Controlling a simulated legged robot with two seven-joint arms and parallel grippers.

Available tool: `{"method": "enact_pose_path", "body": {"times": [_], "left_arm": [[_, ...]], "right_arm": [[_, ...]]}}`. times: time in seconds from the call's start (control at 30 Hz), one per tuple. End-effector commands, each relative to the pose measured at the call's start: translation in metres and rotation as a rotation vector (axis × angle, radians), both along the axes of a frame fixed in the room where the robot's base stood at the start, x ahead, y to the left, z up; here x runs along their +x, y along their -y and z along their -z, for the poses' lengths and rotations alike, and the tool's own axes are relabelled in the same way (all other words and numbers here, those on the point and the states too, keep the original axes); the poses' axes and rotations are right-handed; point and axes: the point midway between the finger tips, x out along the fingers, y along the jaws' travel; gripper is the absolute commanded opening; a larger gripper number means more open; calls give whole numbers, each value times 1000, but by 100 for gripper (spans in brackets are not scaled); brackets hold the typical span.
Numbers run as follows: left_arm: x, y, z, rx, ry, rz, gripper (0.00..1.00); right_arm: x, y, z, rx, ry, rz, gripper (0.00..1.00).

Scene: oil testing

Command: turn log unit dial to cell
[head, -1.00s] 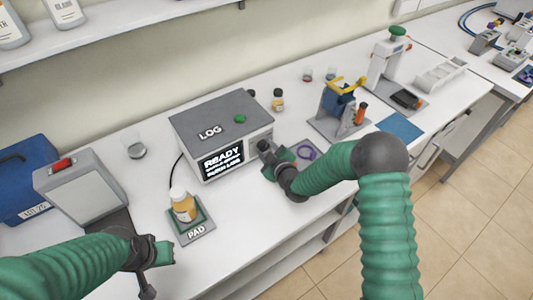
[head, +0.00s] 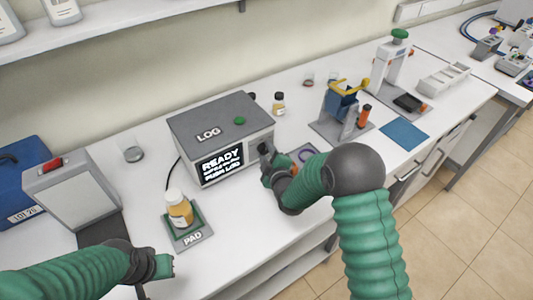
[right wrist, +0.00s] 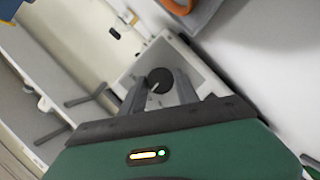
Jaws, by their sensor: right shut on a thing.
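The log unit (head: 221,116) is a grey box with a "LOG" label, a green button on top and a lit screen (head: 222,163) reading "READY" above smaller lines that I cannot read surely.
A pad (head: 189,237) holding an amber bottle (head: 179,212) stands in front of the unit. A grey device (head: 75,187) and blue case (head: 21,180) are at left. A blue and yellow device (head: 342,104) stands to the right.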

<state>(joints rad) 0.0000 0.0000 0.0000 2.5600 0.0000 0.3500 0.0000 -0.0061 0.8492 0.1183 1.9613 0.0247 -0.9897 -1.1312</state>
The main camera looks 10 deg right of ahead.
Motion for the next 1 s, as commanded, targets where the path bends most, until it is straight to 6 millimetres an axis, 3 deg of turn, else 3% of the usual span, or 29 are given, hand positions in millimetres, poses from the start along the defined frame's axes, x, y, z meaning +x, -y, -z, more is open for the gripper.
{"method": "enact_pose_path", "body": {"times": [0.07,0.1,0.27,0.67,1.0], "left_arm": [[0,0,0,0,0,0,0],[0,0,0,0,0,0,0],[0,0,0,0,0,0,0],[0,0,2,0,0,0,0],[0,0,13,0,0,0,0]], "right_arm": [[-2,-1,5,0,-12,-3,0],[-2,-1,5,0,-13,-3,38],[-2,-1,4,0,-10,-2,58],[-10,0,-1,0,-4,-2,58],[-94,7,-21,-1,-5,-3,58]]}}
